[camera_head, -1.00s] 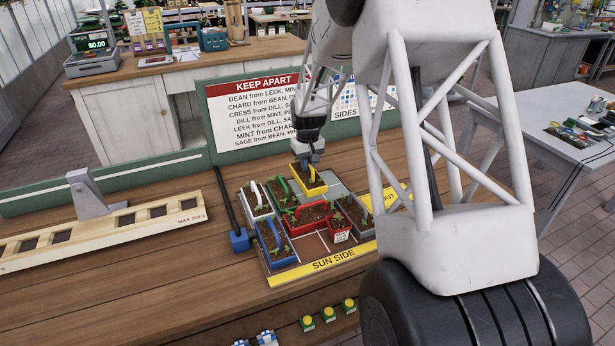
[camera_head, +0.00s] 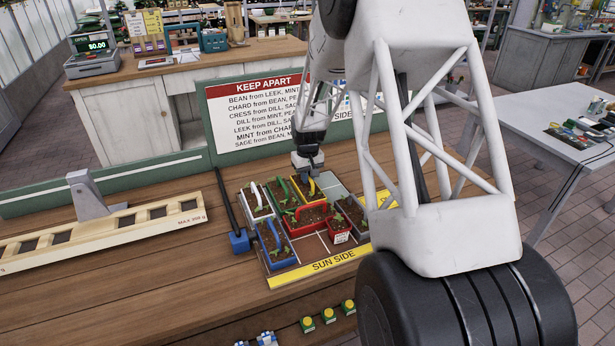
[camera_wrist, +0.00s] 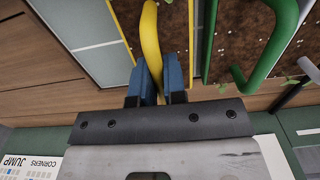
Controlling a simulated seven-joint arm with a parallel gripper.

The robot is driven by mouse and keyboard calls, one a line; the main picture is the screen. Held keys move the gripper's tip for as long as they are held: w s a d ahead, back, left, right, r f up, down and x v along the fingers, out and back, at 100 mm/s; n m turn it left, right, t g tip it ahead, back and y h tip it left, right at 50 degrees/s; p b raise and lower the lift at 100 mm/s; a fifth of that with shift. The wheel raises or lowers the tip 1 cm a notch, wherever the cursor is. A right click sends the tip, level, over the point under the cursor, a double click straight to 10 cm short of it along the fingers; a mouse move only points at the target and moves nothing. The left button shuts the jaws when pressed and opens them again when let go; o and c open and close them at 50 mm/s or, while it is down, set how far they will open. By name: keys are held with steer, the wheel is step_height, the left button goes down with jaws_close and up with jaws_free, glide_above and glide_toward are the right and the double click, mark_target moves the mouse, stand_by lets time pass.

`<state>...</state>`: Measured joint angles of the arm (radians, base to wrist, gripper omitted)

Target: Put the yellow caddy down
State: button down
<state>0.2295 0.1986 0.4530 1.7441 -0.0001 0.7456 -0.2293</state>
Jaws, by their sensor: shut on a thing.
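The yellow caddy (camera_head: 321,194) is a small soil-filled box with a yellow arched handle. It sits at the back of the cluster of caddies on the board (camera_head: 307,273), next to the green caddy (camera_head: 283,193). My gripper (camera_head: 308,178) is above it. In the wrist view, the blue fingertips (camera_wrist: 154,80) of my gripper are shut on the yellow handle (camera_wrist: 151,40). The caddy looks low, at about the level of its neighbours; whether its base touches the board is hidden.
A red caddy (camera_head: 308,228), a blue caddy (camera_head: 284,262) and a white-handled caddy (camera_head: 254,208) stand close by. A grey cell (camera_wrist: 85,30) beside the yellow caddy is empty. The KEEP APART sign (camera_head: 260,115) stands behind. A wooden rack (camera_head: 100,232) lies left.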

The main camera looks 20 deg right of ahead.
steer(key=shift+f, duration=0.1)
steer(key=c, duration=1.2)
jaws_free()
step_height(320, 180, up, 12)
steer(key=shift+r, duration=0.1)
stand_by(0.3)
